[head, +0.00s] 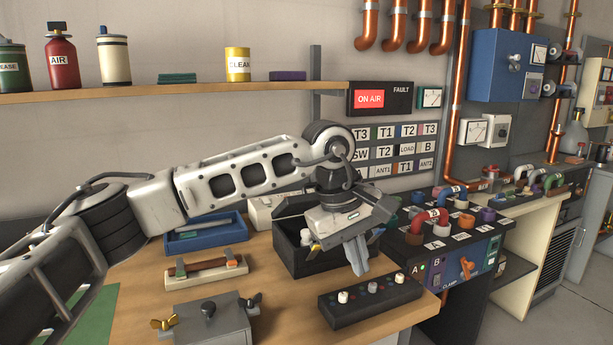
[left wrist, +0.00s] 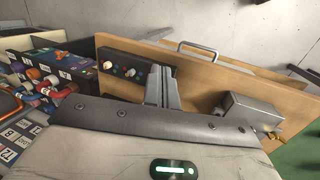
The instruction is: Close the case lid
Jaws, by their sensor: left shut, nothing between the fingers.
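A dark open-topped case (head: 290,257) stands on the wooden bench, with small light items inside near its left end. A dark panel (head: 291,207) shows at its back; I cannot tell surely whether it is the raised lid, as my arm covers much of it. My left gripper (head: 358,262) is shut and empty, pointing down at the right part of the case. I cannot tell whether it touches. Its fingers (left wrist: 161,86) also show in the left wrist view, where the case cannot be made out. My right gripper is not in view.
A grey box with wing nuts (head: 210,327), a tool holder (head: 207,270) and a blue tray (head: 204,236) are to the left. A pipe-fitting console (head: 460,260) stands to the right. A shelf (head: 200,92) runs above.

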